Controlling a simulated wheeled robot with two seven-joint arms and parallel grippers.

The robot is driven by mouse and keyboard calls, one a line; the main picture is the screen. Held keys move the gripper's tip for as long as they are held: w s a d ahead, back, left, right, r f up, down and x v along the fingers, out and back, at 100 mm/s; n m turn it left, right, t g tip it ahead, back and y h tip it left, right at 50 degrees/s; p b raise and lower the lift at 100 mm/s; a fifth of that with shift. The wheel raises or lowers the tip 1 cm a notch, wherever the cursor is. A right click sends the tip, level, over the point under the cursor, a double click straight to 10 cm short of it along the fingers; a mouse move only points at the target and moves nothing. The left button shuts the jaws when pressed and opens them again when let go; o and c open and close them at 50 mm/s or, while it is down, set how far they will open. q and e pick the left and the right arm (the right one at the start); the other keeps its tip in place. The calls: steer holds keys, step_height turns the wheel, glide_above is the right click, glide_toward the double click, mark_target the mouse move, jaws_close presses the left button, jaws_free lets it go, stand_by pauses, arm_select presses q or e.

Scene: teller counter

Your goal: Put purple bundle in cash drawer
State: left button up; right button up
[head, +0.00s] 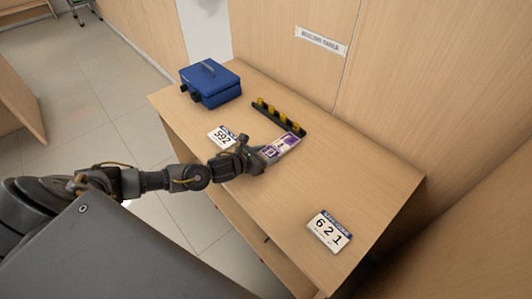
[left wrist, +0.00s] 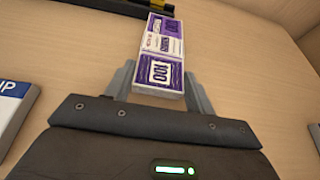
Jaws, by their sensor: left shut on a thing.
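The purple bundle (head: 280,148) is a long white and purple stack of banknotes on or just above the counter top. In the left wrist view the bundle (left wrist: 160,48) shows "100" and points away from me. My left gripper (head: 259,155) is shut on the near end of the bundle, with one finger on each side. I cannot make out an open cash drawer; the front of the counter (head: 231,208) shows below the top edge, partly hidden by my arm. My right gripper is not in view.
A blue cash box (head: 210,82) stands at the far left of the counter. A black rack with yellow pieces (head: 278,118) lies behind the bundle. Number cards "592" (head: 222,136) and "621" (head: 329,232) lie on the top. The counter's right half is mostly clear.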

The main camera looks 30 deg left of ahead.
arm_select(q)
steer(key=shift+f, duration=0.15)
steer(key=o, duration=1)
steer(key=shift+r, duration=0.25)
steer(key=b+v, duration=0.1)
steer(key=v, duration=0.9)
steer(key=shift+s+a+b, duration=0.15)
steer(key=shift+s+b, duration=0.2)
steer(key=shift+s+a+r, duration=0.2)
steer(key=shift+s+r, duration=0.15)
steer(key=shift+s, duration=0.2)
